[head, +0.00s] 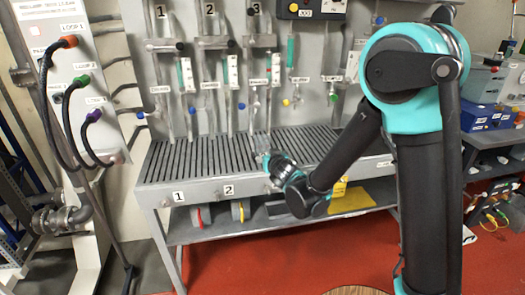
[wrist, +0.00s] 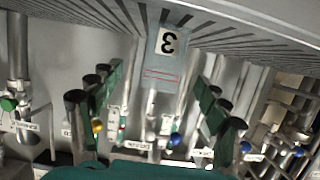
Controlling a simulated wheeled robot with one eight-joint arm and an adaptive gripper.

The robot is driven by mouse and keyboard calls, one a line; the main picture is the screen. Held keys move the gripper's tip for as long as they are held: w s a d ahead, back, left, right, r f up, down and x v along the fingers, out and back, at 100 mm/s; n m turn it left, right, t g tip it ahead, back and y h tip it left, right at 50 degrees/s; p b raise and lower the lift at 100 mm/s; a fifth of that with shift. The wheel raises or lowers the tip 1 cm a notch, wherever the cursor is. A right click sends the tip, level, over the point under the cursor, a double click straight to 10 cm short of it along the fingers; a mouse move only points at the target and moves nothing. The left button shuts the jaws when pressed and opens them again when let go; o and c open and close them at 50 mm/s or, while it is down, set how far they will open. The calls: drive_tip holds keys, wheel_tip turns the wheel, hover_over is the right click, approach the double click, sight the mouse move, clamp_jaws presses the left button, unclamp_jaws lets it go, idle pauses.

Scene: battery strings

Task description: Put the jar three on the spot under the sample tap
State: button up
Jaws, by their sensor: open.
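Jar three, a clear bluish jar with a black "3" on a white label and a red line, shows upside down in the wrist view (wrist: 163,72). In the head view the small clear jar (head: 262,143) is at the tip of my gripper (head: 268,156), over the slatted bench top. In the wrist view my gripper (wrist: 158,84) is open, with one dark green finger on each side of the jar. Column three of the panel has a valve with a blue handle (head: 254,103); which fitting is the sample tap, and the spot under it, I cannot tell.
The slatted bench (head: 190,158) stands against a grey panel (head: 140,60) with several pipes and gauges. A hose stand (head: 75,60) is at the left. A blue box (head: 485,117) is on the right bench. The left part of the slatted top is clear.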

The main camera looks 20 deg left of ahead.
sight(264, 150)
drive_tip(key=x, duration=0.3)
drive_tip(key=shift+w, duration=0.1)
drive_tip(key=shift+a+r+x, duration=0.15)
drive_tip(key=shift+r+x, duration=0.05)
drive_tip(key=shift+x, duration=1.15)
drive_tip(key=shift+a+r+x, duration=0.1)
drive_tip(key=shift+r+x, duration=0.05)
drive_tip(key=shift+x, duration=1.2)
drive_tip(key=c, duration=1.4)
drive_tip(key=shift+o, duration=0.2)
